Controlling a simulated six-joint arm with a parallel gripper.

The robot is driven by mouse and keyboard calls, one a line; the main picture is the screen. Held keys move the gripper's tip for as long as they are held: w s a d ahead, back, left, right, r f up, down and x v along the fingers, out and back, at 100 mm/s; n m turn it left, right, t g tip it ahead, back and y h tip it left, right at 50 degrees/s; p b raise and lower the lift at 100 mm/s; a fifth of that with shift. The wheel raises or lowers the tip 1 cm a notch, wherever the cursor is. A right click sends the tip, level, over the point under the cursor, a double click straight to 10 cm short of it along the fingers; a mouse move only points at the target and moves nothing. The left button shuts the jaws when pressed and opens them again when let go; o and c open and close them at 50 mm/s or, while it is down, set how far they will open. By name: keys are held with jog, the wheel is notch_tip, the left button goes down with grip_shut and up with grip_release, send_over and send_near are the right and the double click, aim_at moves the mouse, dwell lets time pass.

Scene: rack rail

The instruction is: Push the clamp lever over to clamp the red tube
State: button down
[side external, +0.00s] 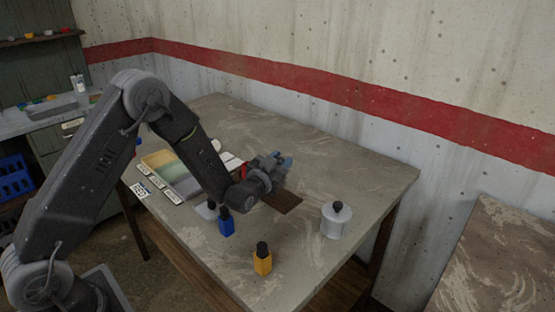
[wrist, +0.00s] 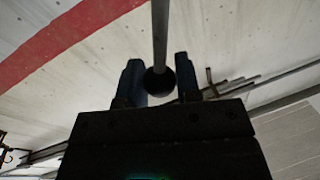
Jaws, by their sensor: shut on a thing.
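My gripper (side external: 276,166) is over the far middle of the table, above a brown board (side external: 285,201). In the wrist view its two fingers (wrist: 159,82) are on either side of a round black knob (wrist: 160,83), shut on it. A straight grey rod (wrist: 160,30) runs from the knob to the top of that picture; this looks like the clamp lever. A small red part (side external: 243,171) shows beside my wrist in the side view; I cannot tell whether it is the red tube. The rest of the clamp is hidden behind my arm and gripper.
A blue bottle (side external: 226,224) stands just in front of my wrist. An orange bottle (side external: 262,262) is near the front edge, and a silver canister (side external: 335,222) is to the right. A tray (side external: 186,189) lies at the left.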

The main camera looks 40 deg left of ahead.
jog(key=c, duration=0.8)
grip_release()
jog(key=shift+s+d+f, duration=0.1)
jog(key=shift+s+d, duration=0.15)
jog(key=shift+s, duration=1)
jog(key=shift+s+d+f, duration=0.1)
jog(key=shift+s+d, duration=0.1)
jog(key=shift+s, duration=1)
jog(key=shift+s+d+f, duration=0.1)
jog(key=shift+s+d, duration=0.15)
jog(key=shift+s, duration=1)
jog(key=shift+c, duration=0.2)
